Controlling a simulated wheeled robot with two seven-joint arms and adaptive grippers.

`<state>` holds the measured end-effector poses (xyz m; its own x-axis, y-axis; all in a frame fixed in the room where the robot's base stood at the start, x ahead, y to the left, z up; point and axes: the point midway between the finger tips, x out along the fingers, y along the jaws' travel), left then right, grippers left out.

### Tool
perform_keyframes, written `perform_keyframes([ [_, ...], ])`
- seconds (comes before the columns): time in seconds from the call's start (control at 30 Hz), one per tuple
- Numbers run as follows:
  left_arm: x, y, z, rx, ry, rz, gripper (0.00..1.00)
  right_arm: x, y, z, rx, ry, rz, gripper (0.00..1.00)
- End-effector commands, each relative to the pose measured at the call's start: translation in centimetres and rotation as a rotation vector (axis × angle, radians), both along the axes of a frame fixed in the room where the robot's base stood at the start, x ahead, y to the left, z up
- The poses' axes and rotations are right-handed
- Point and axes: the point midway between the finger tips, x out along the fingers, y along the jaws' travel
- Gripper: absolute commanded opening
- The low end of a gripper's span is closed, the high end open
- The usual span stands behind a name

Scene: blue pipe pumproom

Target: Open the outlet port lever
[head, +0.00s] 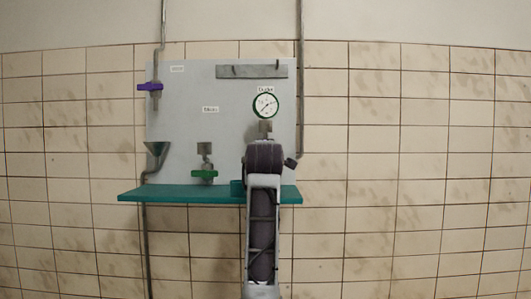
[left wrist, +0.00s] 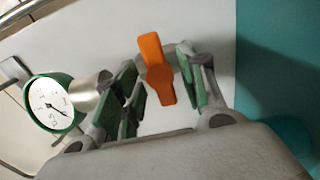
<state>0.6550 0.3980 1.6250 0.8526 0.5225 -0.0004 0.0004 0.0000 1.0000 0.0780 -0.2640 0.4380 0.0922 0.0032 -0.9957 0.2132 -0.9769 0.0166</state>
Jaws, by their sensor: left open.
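The orange lever (left wrist: 156,70) shows in the left wrist view, with its long side running roughly up and down the picture. My left gripper (left wrist: 162,82) is open, with one green-padded finger on each side of the lever. I cannot tell if either finger touches it. The round outlet gauge (head: 265,106) with a green rim sits on the panel in the head view, and the gauge (left wrist: 52,104) is also at left in the left wrist view. In the head view my left arm hides the orange lever and the fingers. My right gripper is not in view.
A grey panel (head: 222,90) hangs on the tiled wall above a teal shelf (head: 160,194). A purple-handled valve (head: 150,87), a funnel (head: 157,150) and a green-handled valve (head: 204,174) are left of my arm. A vertical pipe (head: 300,80) runs along the panel's right edge.

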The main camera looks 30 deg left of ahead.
Motion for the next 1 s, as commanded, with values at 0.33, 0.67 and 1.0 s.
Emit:
perform_keyframes([
  [0.33, 0.02, 0.01, -0.05, 0.000, 0.000, 0.000, 0.28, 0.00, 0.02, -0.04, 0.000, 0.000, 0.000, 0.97],
  [0.67, 0.01, 0.00, -0.07, -0.001, 0.001, 0.000, 0.00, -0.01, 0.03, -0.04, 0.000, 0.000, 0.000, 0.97],
  [1.0, 0.02, -0.01, -0.13, 0.036, 0.024, 0.000, 0.00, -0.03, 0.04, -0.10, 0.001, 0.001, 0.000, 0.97],
])
